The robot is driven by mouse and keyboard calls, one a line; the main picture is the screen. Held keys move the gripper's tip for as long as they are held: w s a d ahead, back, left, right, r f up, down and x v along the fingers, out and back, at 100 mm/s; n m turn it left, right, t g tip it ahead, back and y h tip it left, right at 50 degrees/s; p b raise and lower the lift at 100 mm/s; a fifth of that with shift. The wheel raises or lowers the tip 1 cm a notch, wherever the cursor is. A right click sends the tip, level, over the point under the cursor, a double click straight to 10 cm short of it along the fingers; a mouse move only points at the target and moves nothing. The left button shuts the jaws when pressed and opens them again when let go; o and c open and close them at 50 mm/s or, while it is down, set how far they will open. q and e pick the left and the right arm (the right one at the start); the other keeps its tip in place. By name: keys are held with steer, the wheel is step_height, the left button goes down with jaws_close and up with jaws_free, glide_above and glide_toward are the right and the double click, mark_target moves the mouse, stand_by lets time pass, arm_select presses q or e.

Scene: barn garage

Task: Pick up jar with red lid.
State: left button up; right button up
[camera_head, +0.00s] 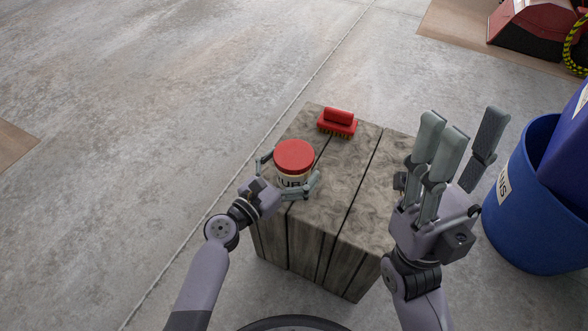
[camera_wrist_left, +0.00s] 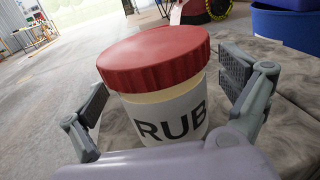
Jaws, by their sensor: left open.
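The jar with the red lid (camera_head: 294,157) stands upright on a weathered wooden crate (camera_head: 352,205). It has a white label with black letters and fills the middle of the left wrist view (camera_wrist_left: 160,80). My left gripper (camera_head: 288,176) is open around the jar, with fingers on both sides of it. In the left wrist view the right finger pad is close to the jar, and a gap shows at the left pad. My right gripper (camera_head: 458,140) is raised over the crate's right side, fingers spread, open and empty.
A red brush (camera_head: 338,122) lies on the crate behind the jar. A blue bin (camera_head: 535,200) stands on the floor to the right. A red machine (camera_head: 530,27) is at the far right. The concrete floor on the left is clear.

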arm_select(q)
steer(key=shift+w+d, duration=0.2)
steer(key=shift+c, duration=0.2)
steer(key=c, duration=1.4)
steer(key=shift+r, duration=0.15)
